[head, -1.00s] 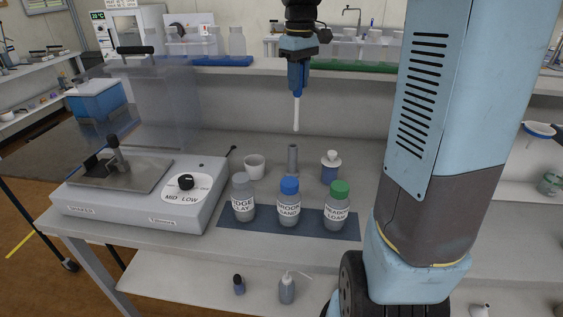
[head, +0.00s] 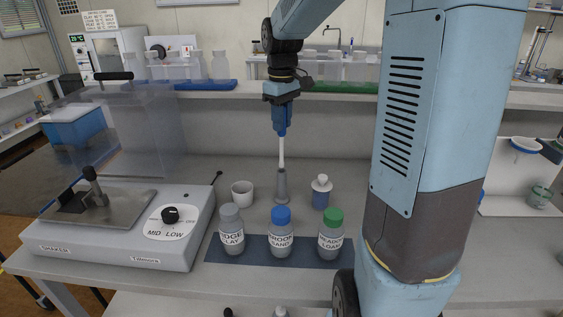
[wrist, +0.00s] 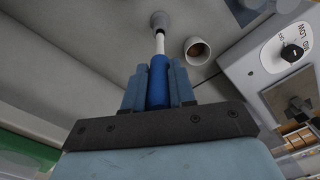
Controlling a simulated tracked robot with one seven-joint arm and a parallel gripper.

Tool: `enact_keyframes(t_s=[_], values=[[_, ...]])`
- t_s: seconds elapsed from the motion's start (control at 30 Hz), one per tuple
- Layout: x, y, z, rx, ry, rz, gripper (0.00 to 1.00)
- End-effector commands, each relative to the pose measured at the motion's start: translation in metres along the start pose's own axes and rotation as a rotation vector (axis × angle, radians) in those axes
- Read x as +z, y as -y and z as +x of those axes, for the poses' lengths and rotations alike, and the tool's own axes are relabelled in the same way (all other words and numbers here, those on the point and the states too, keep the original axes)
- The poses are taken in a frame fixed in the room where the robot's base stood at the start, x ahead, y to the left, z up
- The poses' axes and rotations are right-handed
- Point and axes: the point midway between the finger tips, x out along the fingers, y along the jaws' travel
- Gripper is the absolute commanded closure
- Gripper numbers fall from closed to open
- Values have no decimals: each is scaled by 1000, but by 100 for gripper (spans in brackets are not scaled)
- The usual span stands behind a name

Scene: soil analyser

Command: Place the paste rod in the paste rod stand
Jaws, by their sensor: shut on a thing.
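My gripper (head: 282,130) is shut on the blue handle of the paste rod (head: 281,152) and holds it upright, white end down. The paste rod stand (head: 282,188) is a grey tube with a wider foot on the bench. The rod's lower tip is at the stand's top in the head view; I cannot tell whether it is inside or just above. In the wrist view the blue handle (wrist: 158,82) sits between my fingers, and the white shaft points at the round grey stand (wrist: 159,20).
A white cup (head: 242,194) stands left of the stand and a white-topped blue bottle (head: 321,192) right of it. Three labelled bottles (head: 281,233) stand on a dark mat in front. A shaker (head: 120,228) is at left.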

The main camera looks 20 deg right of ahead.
Motion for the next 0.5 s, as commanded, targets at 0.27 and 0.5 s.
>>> enact_keyframes(t_s=[0.27, 0.5], values=[[0, 0, 56, -1, 2, -1, 100], [0, 0, 73, 0, 0, 0, 100]])
